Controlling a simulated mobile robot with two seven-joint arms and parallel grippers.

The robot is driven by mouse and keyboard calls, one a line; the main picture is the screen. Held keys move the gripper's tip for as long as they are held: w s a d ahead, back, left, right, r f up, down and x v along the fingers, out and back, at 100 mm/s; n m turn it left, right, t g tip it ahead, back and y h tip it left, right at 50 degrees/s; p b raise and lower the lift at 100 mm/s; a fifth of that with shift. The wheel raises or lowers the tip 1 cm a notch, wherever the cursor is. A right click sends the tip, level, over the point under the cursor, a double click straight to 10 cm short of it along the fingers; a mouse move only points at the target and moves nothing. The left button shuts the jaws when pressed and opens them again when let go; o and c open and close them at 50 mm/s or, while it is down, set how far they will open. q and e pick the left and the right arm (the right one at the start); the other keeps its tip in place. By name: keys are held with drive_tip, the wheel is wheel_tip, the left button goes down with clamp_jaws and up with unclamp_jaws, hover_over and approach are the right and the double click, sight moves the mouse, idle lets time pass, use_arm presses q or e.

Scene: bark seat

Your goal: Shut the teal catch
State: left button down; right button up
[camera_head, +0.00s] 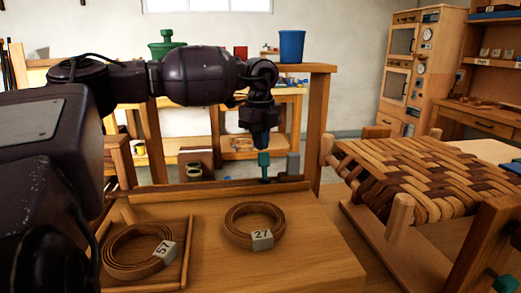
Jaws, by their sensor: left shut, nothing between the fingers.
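The teal catch (264,166) is a small upright piece at the back edge of the wooden bench top, near the middle of the view. My left gripper (261,146) points straight down directly above it, shut and with nothing between its fingers. The fingertips are close to the top of the catch; I cannot tell whether they touch it. My left arm comes in from the left and hides part of the back. My right gripper is not in view.
Two bark coils, tagged 57 (130,259) and 27 (240,215), lie on the bench top (290,262). A grey block (293,163) stands just right of the catch. A woven seat (430,175) fills the right. Another teal piece (506,284) shows at bottom right.

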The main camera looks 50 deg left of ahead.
sight(264, 153)
use_arm(q)
wheel_tip(264, 153, down, 4)
drive_tip(key=shift+r+g, duration=0.1)
drive_tip(key=shift+g, duration=0.2)
drive_tip(key=shift+s+r, duration=0.1)
drive_tip(key=shift+s, duration=0.05)
drive_tip(key=shift+s+d+r, duration=0.15)
drive_tip(key=shift+s+d, duration=0.05)
drive_tip(key=shift+d, duration=0.2)
drive_tip(key=shift+s+d+p, duration=0.3)
drive_tip(key=shift+s+d, duration=0.05)
drive_tip(key=shift+d, duration=0.5)
drive_tip(key=shift+s+d, duration=0.25)
drive_tip(key=shift+d, duration=0.1)
drive_tip(key=shift+w, duration=0.45)
drive_tip(key=shift+s+r, duration=0.2)
drive_tip(key=shift+r, duration=0.3)
drive_tip(key=shift+w+a+r, duration=0.15)
drive_tip(key=shift+a+r, duration=0.1)
drive_tip(key=shift+r, duration=0.3)
wheel_tip(264, 153, up, 7)
drive_tip(key=a, duration=0.1)
drive_tip(key=shift+w, duration=0.25)
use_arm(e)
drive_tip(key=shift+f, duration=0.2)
